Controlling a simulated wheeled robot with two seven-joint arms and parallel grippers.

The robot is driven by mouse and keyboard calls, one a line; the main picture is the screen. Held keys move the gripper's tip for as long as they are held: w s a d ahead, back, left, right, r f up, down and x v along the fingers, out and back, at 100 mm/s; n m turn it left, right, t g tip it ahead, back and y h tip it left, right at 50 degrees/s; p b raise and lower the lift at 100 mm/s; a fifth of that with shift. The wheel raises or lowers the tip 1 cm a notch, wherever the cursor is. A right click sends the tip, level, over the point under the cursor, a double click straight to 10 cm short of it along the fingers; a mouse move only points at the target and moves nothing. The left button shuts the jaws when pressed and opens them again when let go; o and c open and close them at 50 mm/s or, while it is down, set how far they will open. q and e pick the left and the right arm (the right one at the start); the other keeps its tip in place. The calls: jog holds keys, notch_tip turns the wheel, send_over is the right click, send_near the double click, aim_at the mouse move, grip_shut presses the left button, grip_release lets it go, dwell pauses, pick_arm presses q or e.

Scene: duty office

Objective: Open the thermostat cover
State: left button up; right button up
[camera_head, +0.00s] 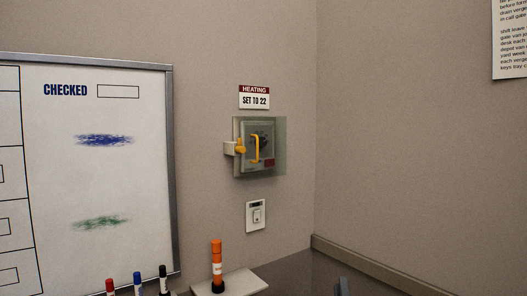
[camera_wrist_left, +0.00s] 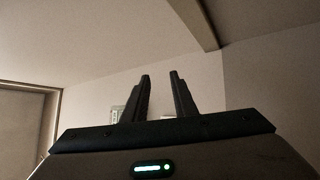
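The thermostat (camera_head: 271,134) is on the wall in the middle of the head view, behind a clear greenish cover (camera_head: 280,165). The cover appears closed. It has a yellow upright handle (camera_head: 256,150) on its front and a yellow catch (camera_head: 240,146) at its left side on a pale bracket. My left gripper (camera_wrist_left: 160,76) shows in the left wrist view with its two dark fingers apart and nothing between them. A small greenish part, probably the cover (camera_wrist_left: 116,114), shows beyond the left finger, partly hidden. I cannot make out my right gripper.
A "HEATING SET TO 22" sign (camera_head: 254,97) is above the thermostat, and a white switch (camera_head: 256,215) is below. A whiteboard (camera_head: 110,180) is at left. An orange marker (camera_head: 217,262) stands on a pale board (camera_head: 240,283). A wall corner is at right.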

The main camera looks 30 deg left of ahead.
pick_arm(q)
jog(key=s+a+r+n+g+y, duration=0.1)
jog(key=a+r+n+g+y, duration=0.1)
jog(key=r+n+g+y, duration=0.4)
jog(key=a+r+n+g+y, duration=0.1)
jog(key=a+r+n+y, duration=0.1)
jog(key=r+n, duration=0.7)
jog(key=s+a+r+n+g+y, duration=0.15)
jog(key=r+n+g+y, duration=0.3)
jog(key=r, duration=0.55)
jog(key=s+r+n+g+h, duration=0.2)
jog(key=s+r+n+g, duration=0.1)
jog(key=r+n, duration=0.3)
jog(key=s+r+n+g+h+b, duration=0.1)
jog(key=s+r+n+g+h, duration=0.1)
jog(key=r+n, duration=0.4)
notch_tip(320, 180, up, 4)
jog(key=shift+s+a+r+g, duration=0.2)
jog(key=shift+s+a+g, duration=0.25)
jog(key=shift+s+g, duration=0.5)
pick_arm(e)
jog(key=shift+s+d+f+g, duration=0.4)
jog(key=shift+s+d+g, duration=0.3)
jog(key=shift+s+d, duration=0.1)
pick_arm(q)
jog(key=shift+h, duration=0.25)
